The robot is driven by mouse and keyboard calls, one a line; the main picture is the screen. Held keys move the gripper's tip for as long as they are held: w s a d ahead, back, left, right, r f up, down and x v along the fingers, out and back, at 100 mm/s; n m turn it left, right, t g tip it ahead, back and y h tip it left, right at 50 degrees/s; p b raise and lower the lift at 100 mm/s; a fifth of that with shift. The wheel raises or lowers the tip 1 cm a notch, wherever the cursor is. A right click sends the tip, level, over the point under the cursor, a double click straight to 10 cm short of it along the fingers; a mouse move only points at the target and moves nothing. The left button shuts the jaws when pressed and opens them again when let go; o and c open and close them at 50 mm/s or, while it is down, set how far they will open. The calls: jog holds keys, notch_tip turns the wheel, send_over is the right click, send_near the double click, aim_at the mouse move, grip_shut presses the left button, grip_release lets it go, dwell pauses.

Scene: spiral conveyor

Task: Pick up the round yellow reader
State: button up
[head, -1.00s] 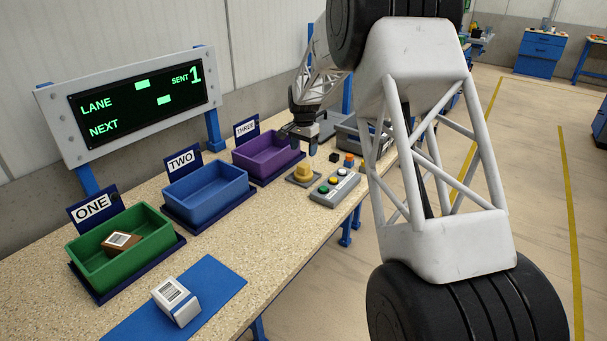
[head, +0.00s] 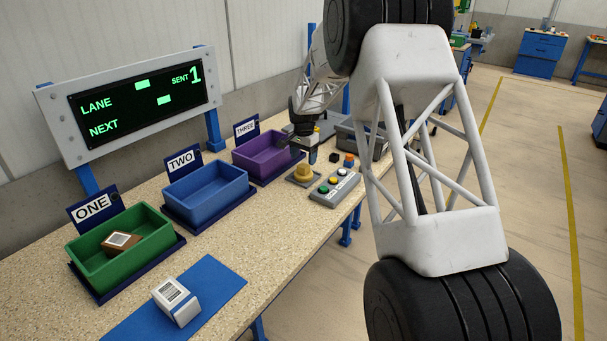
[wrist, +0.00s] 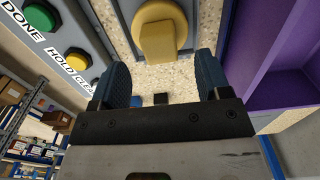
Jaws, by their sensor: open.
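The round yellow reader (head: 303,174) sits on a grey base on the bench, between the purple bin and the button box. It also shows at the top middle of the wrist view (wrist: 161,30), with a yellow block-like part standing out towards my gripper. My gripper (head: 300,151) is just above and behind the reader in the head view. In the wrist view my gripper (wrist: 160,82) has its two dark blue fingers apart with nothing between them; the reader lies past the fingertips. I see no contact.
The button box (head: 335,188) stands close to the right of the reader. The purple bin (head: 262,168) is close on the left. Small blocks (head: 348,160) and a grey tray (head: 362,141) lie behind. Blue and green bins and a white box (head: 175,301) are nearer.

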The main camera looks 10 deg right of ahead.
aim_at(304, 165)
jog(key=shift+f, duration=2.2)
jog(key=c, duration=1.1)
jog(key=shift+o, duration=0.2)
jog(key=shift+r, duration=0.1)
jog(key=shift+r, duration=4.95)
